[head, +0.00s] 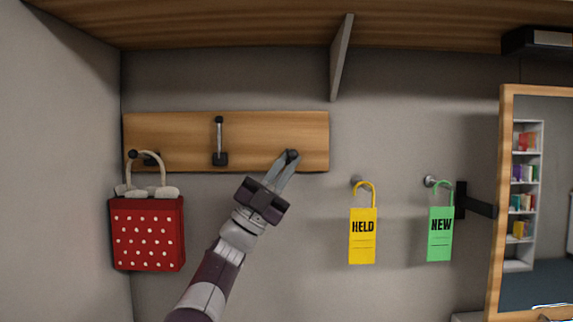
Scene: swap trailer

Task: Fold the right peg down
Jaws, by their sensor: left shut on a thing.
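The wooden peg board (255,125) is fixed to the wall and carries three pegs. The right peg (292,155) shows only as a dark knob low on the board's right end; its stem and base are hidden, so its exact angle is unclear. My left gripper (289,157) reaches up from below, its fingertips closed around this knob. The middle peg (219,140) stands upright against the board, knob at the top. The left peg (133,154) sticks outward, with the red dotted bag (148,235) hanging there by its pale handle. My right gripper is out of view.
A yellow HELD tag (362,238) and a green NEW tag (440,236) hang from wall knobs right of the board. A mirror (494,250) with a wooden frame stands at the far right. A wooden shelf (230,22) with a grey bracket (341,58) is above.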

